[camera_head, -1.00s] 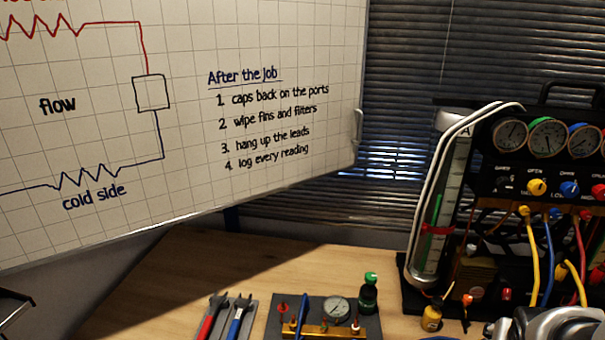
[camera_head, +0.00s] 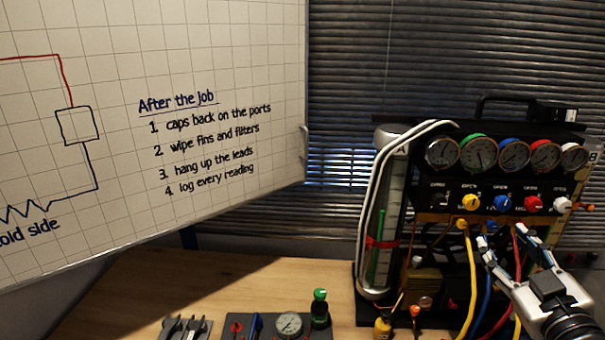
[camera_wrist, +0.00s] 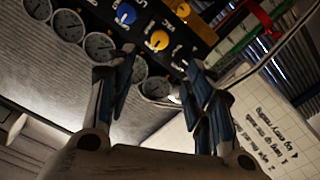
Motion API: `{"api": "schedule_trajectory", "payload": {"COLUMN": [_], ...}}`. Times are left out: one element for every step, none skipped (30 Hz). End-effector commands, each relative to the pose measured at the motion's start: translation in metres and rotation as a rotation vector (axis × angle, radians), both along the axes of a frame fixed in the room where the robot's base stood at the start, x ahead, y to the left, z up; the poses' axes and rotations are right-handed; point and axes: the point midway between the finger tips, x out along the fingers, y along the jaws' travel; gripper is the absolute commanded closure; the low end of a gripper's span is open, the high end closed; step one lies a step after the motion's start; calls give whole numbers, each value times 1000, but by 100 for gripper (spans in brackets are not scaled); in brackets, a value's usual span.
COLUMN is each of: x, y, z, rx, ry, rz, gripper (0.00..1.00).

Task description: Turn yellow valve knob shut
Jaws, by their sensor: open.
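The yellow valve knob (camera_head: 470,202) is at the left end of a row of coloured knobs on the black gauge rig (camera_head: 440,193). It also shows in the wrist view (camera_wrist: 159,40), above the gap between my fingertips. My gripper (camera_head: 502,237) is open and empty, with blue-lined fingers, in front of the hoses. In the head view it is below and right of the yellow knob, apart from it. The wrist view shows both fingers of my gripper (camera_wrist: 160,62) spread wide. The knob's exact angle is too small to tell.
A blue knob (camera_head: 502,202) sits beside the yellow one, then a red knob (camera_head: 533,204). Gauges (camera_head: 479,153) line the panel above. A yellow hose (camera_head: 471,285) hangs below the knob. A glass cylinder with grey tubing (camera_head: 382,225) stands left. The wooden table (camera_head: 130,295) is partly clear.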

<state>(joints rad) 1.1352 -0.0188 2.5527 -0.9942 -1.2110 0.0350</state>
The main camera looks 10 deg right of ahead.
Motion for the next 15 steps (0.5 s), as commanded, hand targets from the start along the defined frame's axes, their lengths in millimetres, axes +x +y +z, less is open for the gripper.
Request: {"api": "schedule_trajectory", "payload": {"x": [7, 13, 23, 29, 36, 44, 51, 57, 66, 72, 79, 87, 93, 99, 107], "y": [0, -1, -3, -5, -6, -8, -10, -12, -13, -15, -17, -19, -20, -22, -24], "z": [4, 2, -1, -2, -2, -2, -3, -3, -2, -3, -3, -2, -3, -3, -2], "rx": [7, 2, -2, -2, -2, -1, -2, -2, -2, -1, -1, -2, 0, 0, -1], "ry": [6, 2, 1, 2, 2, 3, 2, 2, 2, 2, 3, 1, 3, 2, 2], "rz": [3, 3, 6, 5, 5, 4, 4, 4, 4, 3, 3, 2, 3, 2, 1], "gripper": [52, 52, 52, 52, 52, 52, 52, 52, 52, 52, 52, 52, 52, 52, 52]}}
